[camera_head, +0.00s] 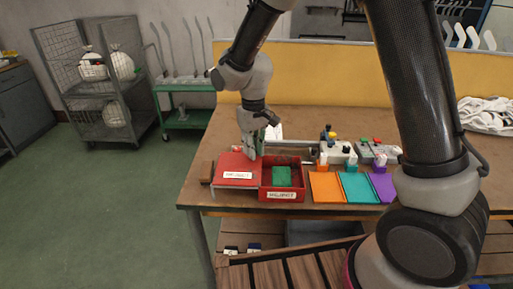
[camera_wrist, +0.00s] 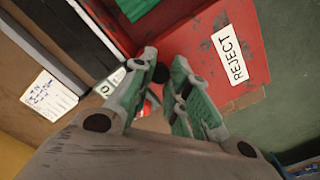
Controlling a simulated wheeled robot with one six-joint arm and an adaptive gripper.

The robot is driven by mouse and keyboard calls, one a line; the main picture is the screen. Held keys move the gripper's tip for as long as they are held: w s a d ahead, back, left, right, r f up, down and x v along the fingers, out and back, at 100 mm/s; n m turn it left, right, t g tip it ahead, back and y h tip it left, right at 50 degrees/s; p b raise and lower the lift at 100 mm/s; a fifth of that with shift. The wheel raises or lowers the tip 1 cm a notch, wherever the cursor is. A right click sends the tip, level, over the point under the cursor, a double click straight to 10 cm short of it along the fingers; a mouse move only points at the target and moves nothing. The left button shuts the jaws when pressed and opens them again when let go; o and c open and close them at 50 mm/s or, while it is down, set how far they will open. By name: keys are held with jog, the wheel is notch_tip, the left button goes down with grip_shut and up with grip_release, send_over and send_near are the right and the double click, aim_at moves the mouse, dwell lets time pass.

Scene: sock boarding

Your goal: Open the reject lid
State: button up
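The flat red reject lid (camera_head: 238,164) with a white label lies at the left of the bench, beside the open red reject box (camera_head: 283,195). A green piece (camera_head: 282,175) shows inside the box. In the wrist view the lid's red top (camera_wrist: 190,42) carries the REJECT label (camera_wrist: 232,55). My gripper (camera_head: 252,153) is low, at the rear right of the lid, close to the box. In the wrist view its green-padded fingertips (camera_wrist: 163,60) are apart, with a narrow gap. A small dark part shows near the gap; I cannot tell whether the fingers touch it.
Orange (camera_head: 326,187), teal (camera_head: 357,187) and purple (camera_head: 384,187) panels lie right of the box. Small fixtures (camera_head: 338,151) stand behind them. White socks (camera_head: 488,114) are piled at the far right. A yellow panel (camera_head: 320,72) closes the bench's rear.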

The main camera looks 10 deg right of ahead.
jog(key=o, duration=0.4)
notch_tip(320, 180, up, 12)
dwell(0.4)
jog(key=s+d+r+m+t, duration=0.1)
jog(key=s+d+r, duration=0.2)
jog(key=s+d, duration=0.4)
jog(key=s+d+r+m+t, duration=0.2)
jog(key=s+d+r, duration=0.1)
jog(key=s+d, duration=0.5)
jog(key=s+d+r+m+t, duration=0.1)
jog(key=s+d+r+m, duration=0.1)
jog(key=s+d, duration=0.5)
jog(key=shift+s+d+r, duration=0.1)
jog(key=shift+d+r, duration=0.1)
jog(key=shift+d, duration=0.65)
jog(key=shift+s+d+r, duration=0.1)
jog(key=shift+d+r, duration=0.05)
jog(key=shift+d, duration=0.75)
jog(key=shift+s+d+r, duration=0.1)
jog(key=shift+d+r, duration=0.1)
jog(key=shift+d, duration=0.65)
